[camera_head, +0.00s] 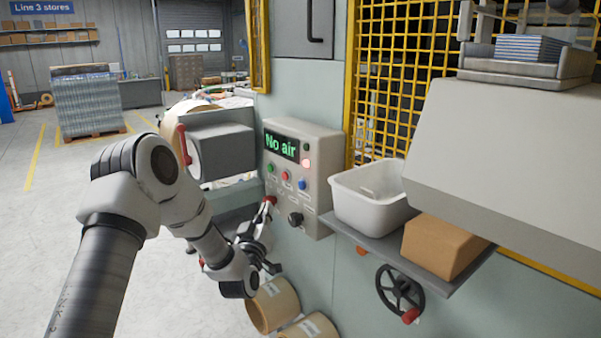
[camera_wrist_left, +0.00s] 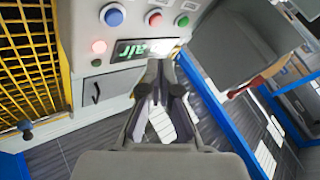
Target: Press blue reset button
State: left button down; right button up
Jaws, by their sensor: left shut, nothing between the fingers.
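The blue button (camera_head: 301,184) is at the right end of a row of three on the grey control panel (camera_head: 318,195). A red button (camera_head: 285,177) and a green button (camera_head: 270,167) are to its left. The blue button (camera_wrist_left: 113,15) is near the top of the left wrist view. The panel's display (camera_head: 281,146) reads "No air" in green. My left gripper (camera_head: 266,217) is shut and empty, low in front of the panel, left of and below the blue button. Its fingers (camera_wrist_left: 160,67) partly cover the display in the wrist view. My right gripper is not in view.
A red light (camera_head: 306,162) glows on the panel; a black knob (camera_head: 295,219) sits low on it. A white bin (camera_head: 370,202) and a cardboard box (camera_head: 442,246) are on the shelf to the right. A black handwheel (camera_head: 400,290) is below. Cardboard rolls (camera_head: 272,305) are on the floor.

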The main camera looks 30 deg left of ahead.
aim_at(302, 185)
pick_arm(q)
jog(key=r, duration=0.1)
jog(key=a+r, duration=0.1)
jog(key=r, duration=0.1)
jog(key=shift+a+n+t+y, duration=0.15)
jog(key=shift+n+t+y, duration=0.15)
jog(key=shift+y, duration=0.1)
jog(key=shift+w, duration=0.1)
jog(key=w+d+b, duration=0.2)
jog(key=w+d, duration=0.1)
jog(key=w, duration=0.5)
jog(key=shift+d, duration=0.25)
dwell(0.8)
jog(key=shift+w+d+b, duration=0.15)
jog(key=shift+w+b, duration=0.2)
jog(key=shift+b, duration=0.1)
